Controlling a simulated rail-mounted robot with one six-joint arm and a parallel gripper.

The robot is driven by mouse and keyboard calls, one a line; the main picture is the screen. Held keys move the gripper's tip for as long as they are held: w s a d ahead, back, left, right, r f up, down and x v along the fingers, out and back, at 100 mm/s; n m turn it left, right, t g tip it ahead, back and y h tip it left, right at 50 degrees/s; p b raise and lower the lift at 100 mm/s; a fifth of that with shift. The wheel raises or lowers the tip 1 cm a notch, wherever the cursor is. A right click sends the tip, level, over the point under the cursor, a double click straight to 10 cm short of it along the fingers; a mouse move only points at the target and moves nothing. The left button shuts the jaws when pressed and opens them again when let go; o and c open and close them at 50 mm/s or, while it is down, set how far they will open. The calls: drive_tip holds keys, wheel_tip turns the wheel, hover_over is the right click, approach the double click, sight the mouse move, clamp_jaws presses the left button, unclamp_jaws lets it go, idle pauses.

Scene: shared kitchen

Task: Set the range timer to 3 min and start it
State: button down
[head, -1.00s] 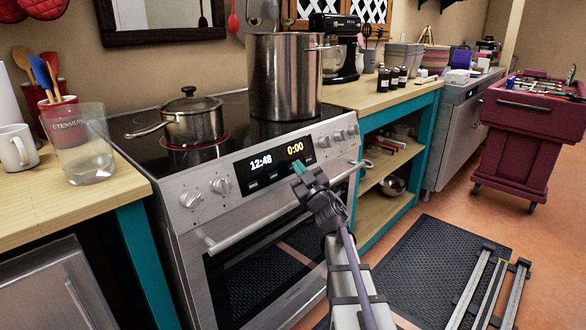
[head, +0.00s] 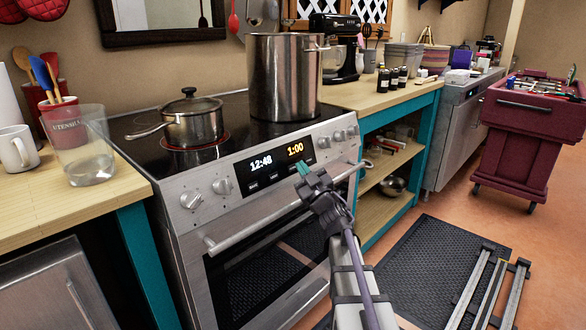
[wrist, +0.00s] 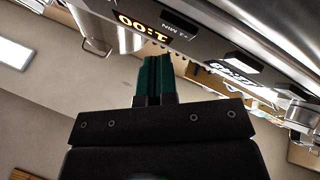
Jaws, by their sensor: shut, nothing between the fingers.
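The range (head: 262,225) stands at the left centre of the head view. Its black control panel (head: 272,168) shows the clock at 12:48 and the yellow timer display (head: 295,149) at 1:00. The timer display also shows upside down in the wrist view (wrist: 143,21), with a button marked "+1 MIN" (wrist: 178,20) beside it. My gripper (head: 303,169) has teal fingertips and is shut and empty. Its tips are just in front of the panel's right end, below the timer. In the wrist view the shut fingers (wrist: 154,75) point toward the panel edge and look apart from the button.
A lidded saucepan (head: 192,118) and a tall stockpot (head: 284,76) stand on the cooktop. Knobs (head: 221,186) flank the panel. The oven handle (head: 255,231) runs below it, close to my gripper. Open floor with a dark mat (head: 440,262) lies to the right.

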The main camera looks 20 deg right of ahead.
drive_tip(key=s, duration=0.1)
drive_tip(key=s+d+r+p, duration=0.1)
drive_tip(key=s, duration=0.1)
drive_tip(key=s+d, duration=0.1)
drive_tip(key=s, duration=0.1)
drive_tip(key=shift+r, duration=0.4)
